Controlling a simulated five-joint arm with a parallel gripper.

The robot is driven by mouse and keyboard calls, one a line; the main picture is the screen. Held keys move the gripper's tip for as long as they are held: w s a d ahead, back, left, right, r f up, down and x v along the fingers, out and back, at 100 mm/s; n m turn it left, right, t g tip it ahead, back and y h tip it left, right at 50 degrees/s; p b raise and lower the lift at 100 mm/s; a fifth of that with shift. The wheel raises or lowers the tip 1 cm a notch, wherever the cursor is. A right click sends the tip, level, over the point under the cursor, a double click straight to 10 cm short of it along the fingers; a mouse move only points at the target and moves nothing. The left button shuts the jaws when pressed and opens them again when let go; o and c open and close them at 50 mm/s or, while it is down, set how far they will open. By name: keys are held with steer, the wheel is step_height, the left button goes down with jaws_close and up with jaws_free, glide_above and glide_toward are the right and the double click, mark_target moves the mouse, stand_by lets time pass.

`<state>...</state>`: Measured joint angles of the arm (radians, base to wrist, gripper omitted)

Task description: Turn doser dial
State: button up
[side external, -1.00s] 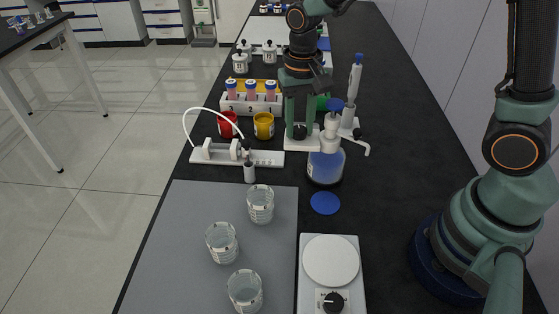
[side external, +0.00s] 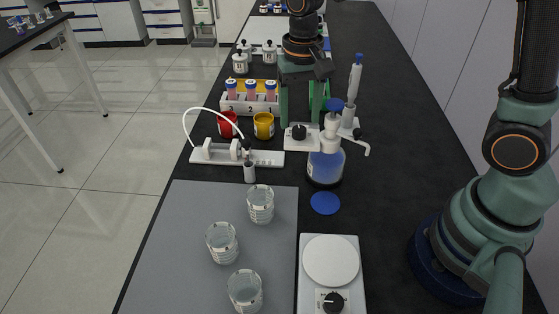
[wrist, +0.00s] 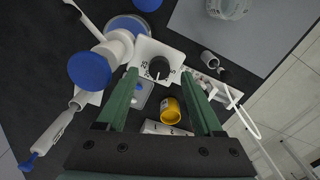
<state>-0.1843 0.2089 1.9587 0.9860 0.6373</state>
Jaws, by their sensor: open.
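The doser dial is a black knob (side external: 299,132) on a white base in the side view, beside the bottle with blue liquid (side external: 325,166). In the wrist view the knob (wrist: 159,66) sits on a white plate with printed numbers; a thin light mark shows near its lower edge, too small to read surely. My gripper (side external: 302,118) is open above and behind the knob, with its green fingers wide apart.
A pipette on a stand (side external: 354,88) is close right of my gripper. Red (side external: 228,124) and yellow (side external: 264,125) cups, a tube rack (side external: 236,104) and a syringe pump (side external: 265,159) stand left. Beakers (side external: 222,243) and a stirrer plate (side external: 331,260) are in front.

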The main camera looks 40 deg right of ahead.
mark_target(303, 130)
step_height(303, 130, up, 10)
steer(key=shift+f, duration=0.25)
steer(key=s+d+t, duration=0.1)
steer(key=s+d+r+n, duration=0.1)
steer(key=s+d+r+n+t, duration=0.1)
steer(key=shift+s+d+t, duration=0.2)
steer(key=shift+s+t, duration=0.1)
steer(key=shift+s, duration=0.1)
steer(key=s+d+f+n+t, duration=0.1)
steer(key=s+d+n+t, duration=0.2)
steer(key=s, duration=0.1)
steer(key=shift+s+d+f, duration=0.15)
steer(key=shift+s+d, duration=0.1)
steer(key=shift+s, duration=0.15)
